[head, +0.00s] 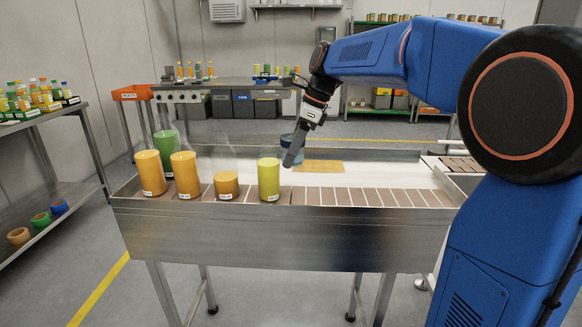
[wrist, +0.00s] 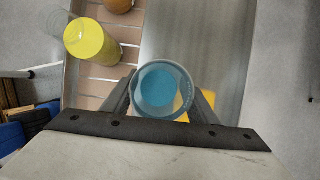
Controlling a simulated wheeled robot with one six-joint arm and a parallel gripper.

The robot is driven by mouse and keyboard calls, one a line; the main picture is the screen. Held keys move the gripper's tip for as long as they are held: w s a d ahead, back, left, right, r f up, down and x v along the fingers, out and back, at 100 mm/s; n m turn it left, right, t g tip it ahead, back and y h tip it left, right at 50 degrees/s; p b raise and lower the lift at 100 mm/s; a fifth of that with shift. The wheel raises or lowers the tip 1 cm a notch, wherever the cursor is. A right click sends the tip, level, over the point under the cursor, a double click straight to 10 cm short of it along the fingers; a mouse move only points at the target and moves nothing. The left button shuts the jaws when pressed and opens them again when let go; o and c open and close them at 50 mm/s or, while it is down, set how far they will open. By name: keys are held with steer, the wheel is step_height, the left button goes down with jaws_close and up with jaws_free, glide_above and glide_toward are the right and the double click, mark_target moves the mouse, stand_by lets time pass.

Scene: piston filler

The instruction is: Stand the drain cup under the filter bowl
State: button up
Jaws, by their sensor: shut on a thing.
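My gripper (head: 292,150) is shut on a clear cup (head: 290,140) with blue inside, over the steel trough. The wrist view shows this cup (wrist: 160,90) from above, upright, between the two fingers. It may be the drain cup; I see no label on it. In the head view it appears just behind and right of the yellow-filled jar, with the fingers partly covering it. I cannot make out a filter bowl in either view.
The steel trough (head: 240,235) has brown slats at its front. Several filled clear jars stand at its left, including a yellow one (head: 268,180). A yellow-orange patch (head: 325,165) lies on the trough's pale bare floor. A steel bench (head: 225,84) stands behind.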

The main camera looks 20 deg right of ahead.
mark_target(292, 167)
steer(key=shift+f, duration=2.2)
steer(key=o, duration=1.1)
steer(key=shift+f, duration=0.15)
